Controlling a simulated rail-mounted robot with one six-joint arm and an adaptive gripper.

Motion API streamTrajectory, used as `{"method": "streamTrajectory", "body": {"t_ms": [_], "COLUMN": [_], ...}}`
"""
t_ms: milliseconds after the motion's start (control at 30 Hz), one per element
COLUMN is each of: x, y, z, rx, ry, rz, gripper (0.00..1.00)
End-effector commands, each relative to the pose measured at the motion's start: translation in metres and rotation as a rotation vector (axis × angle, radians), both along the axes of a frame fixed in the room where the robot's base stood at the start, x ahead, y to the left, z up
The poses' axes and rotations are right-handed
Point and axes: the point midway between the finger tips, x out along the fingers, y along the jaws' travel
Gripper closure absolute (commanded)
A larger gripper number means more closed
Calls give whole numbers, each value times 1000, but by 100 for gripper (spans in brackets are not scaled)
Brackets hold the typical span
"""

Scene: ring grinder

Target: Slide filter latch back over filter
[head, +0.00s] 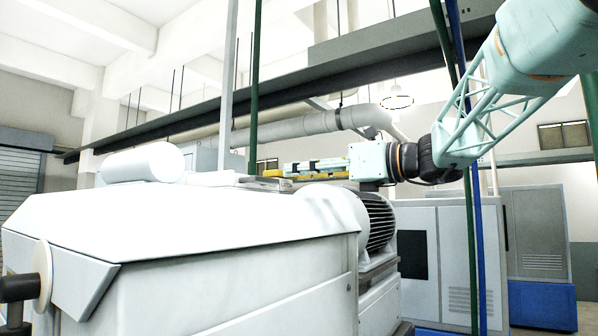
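A white cylinder (143,163), which looks like the filter, lies on its side on top of the white grinder housing (200,222). A flat pale piece (215,179) sits just right of it on the housing top; it may be the filter latch, but I cannot tell for sure. My gripper (275,171) reaches in from the right, level, with its yellow-tipped end pointing left above the housing top. It is right of the cylinder and apart from it. Its fingertips are too small to show whether they are open or hold anything.
A finned motor (378,222) stands at the right end of the housing, below my gripper. Green pipes (256,90) and a blue pipe (478,220) run vertically nearby. Grey cabinets (540,230) stand behind at right. A long dark beam (330,80) crosses overhead.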

Motion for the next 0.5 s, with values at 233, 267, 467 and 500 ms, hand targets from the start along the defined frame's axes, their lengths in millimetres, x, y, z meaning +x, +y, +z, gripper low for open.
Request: {"method": "streamTrajectory", "body": {"t_ms": [233,267,467,500], "x": [3,3,3,3], "y": [5,5,5,5], "z": [0,0,0,0], "rx": [0,0,0,0], "ry": [0,0,0,0], "rz": [0,0,0,0], "gripper": [69,69,69,73]}}
